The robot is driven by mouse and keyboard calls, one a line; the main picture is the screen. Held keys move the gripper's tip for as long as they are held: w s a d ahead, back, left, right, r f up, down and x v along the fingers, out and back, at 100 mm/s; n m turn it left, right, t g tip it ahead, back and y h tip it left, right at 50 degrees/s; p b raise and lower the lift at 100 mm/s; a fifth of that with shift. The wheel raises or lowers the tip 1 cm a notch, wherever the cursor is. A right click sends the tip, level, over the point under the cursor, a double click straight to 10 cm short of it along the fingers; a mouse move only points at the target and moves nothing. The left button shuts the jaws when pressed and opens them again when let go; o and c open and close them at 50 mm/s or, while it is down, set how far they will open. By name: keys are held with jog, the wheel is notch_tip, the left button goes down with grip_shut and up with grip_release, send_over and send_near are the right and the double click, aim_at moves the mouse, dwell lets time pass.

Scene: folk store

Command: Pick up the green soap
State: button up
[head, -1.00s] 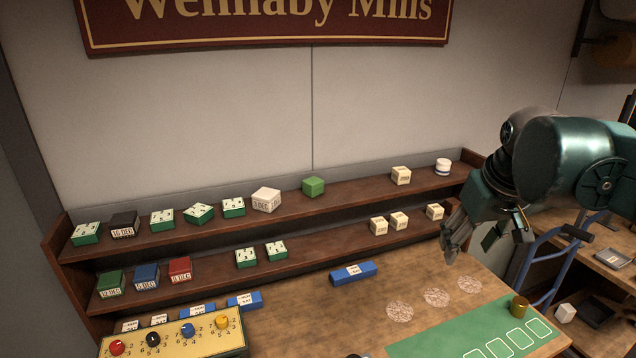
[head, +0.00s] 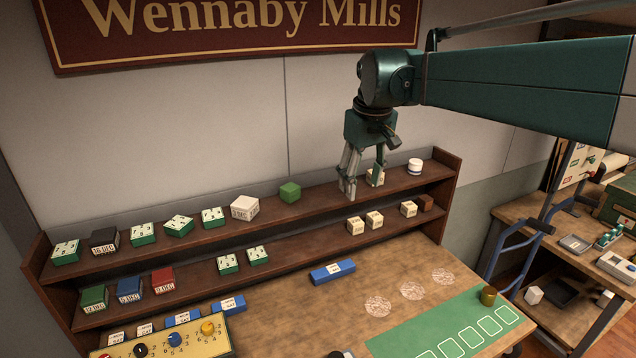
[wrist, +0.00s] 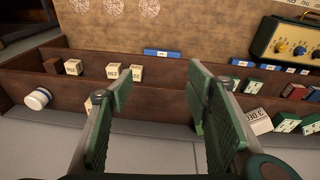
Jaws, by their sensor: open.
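The green soap (head: 290,192) is a plain green cube on the top shelf, just right of a larger cream date block (head: 245,207). My gripper (head: 362,182) points down at the top shelf, to the right of the soap and apart from it. One finger overlaps a small cream block (head: 375,177) in the head view. In the wrist view my gripper (wrist: 160,88) is open, with nothing clearly held between the fingers.
A white round jar (head: 415,166) stands right on the top shelf. Green-and-white blocks (head: 143,234) and a black block (head: 104,241) stand at left. The lower shelf (head: 305,240) holds more blocks. A blue bar (head: 332,272) lies on the bench.

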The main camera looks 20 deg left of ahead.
jog(key=w+a+n+g+p, duration=0.1)
jog(key=w+a+n+p, duration=0.15)
jog(key=a, duration=0.85)
jog(key=n+h+p, duration=0.1)
jog(key=p, duration=0.1)
send_over(292, 187)
jog(key=d, duration=0.1)
jog(key=shift+s+d+f+g, duration=0.15)
jog(key=shift+f+g, duration=0.15)
jog(key=shift+g, duration=0.1)
jog(key=shift+a+f, duration=0.15)
jog(key=shift+a, duration=0.35)
jog(key=shift+f, duration=1.3)
jog(key=shift+f+p, duration=0.45)
jog(key=shift+f, duration=2.15)
